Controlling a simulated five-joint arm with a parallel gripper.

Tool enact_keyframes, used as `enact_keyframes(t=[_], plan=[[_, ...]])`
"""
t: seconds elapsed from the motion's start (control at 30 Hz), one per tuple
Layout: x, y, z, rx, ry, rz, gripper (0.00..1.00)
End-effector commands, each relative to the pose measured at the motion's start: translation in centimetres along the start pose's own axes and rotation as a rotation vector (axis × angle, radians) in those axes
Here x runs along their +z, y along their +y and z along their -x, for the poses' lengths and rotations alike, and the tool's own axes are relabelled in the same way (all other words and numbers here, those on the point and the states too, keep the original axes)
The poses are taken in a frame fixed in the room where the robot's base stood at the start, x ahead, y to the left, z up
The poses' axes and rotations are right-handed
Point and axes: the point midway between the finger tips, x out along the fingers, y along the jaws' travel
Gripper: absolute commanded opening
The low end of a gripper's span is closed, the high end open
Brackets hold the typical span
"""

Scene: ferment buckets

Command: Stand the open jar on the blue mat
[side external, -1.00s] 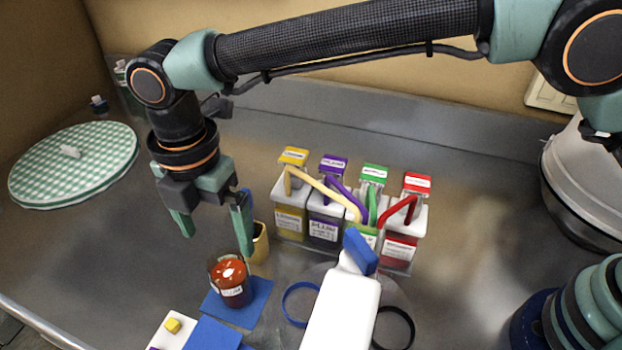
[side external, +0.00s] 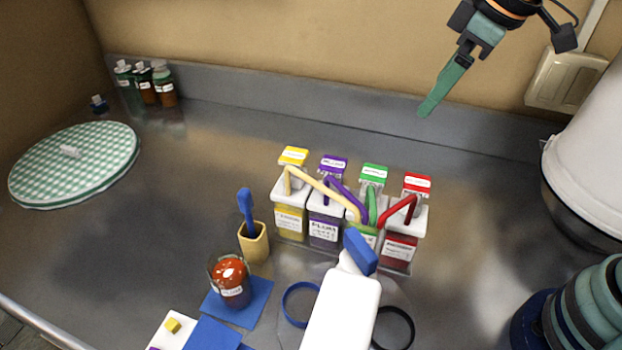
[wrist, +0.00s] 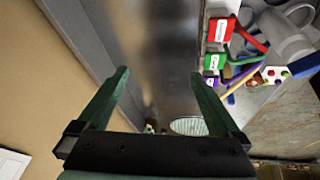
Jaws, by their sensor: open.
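The open jar (side external: 231,283) is a glass jar with orange-red contents and a small label. It stands upright on the blue mat (side external: 257,303), in the lower left-centre of the side view. My gripper (side external: 428,108) is high at the upper right of the side view, far from the jar and near the back wall. In the wrist view my gripper (wrist: 158,78) has its two green fingers spread wide with nothing between them.
A tan cup (side external: 254,243) with a blue brush stands behind the jar. A white bucket (side external: 590,185) stands at right.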

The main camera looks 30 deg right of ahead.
Motion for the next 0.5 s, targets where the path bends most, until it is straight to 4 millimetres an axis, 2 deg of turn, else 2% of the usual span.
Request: enact_keyframes(t=[0.03,0.2,0.33,0.5], plan=[[1.9,1.0,0.4,0.025,0.02,-0.105,1.0],[6.5,2.7,0.3,0.083,0.07,-0.389,1.0],[8.4,3.1,0.1,0.105,0.094,-0.508,1.0],[9.1,3.3,-0.1,0.112,0.101,-0.551,1.0]])
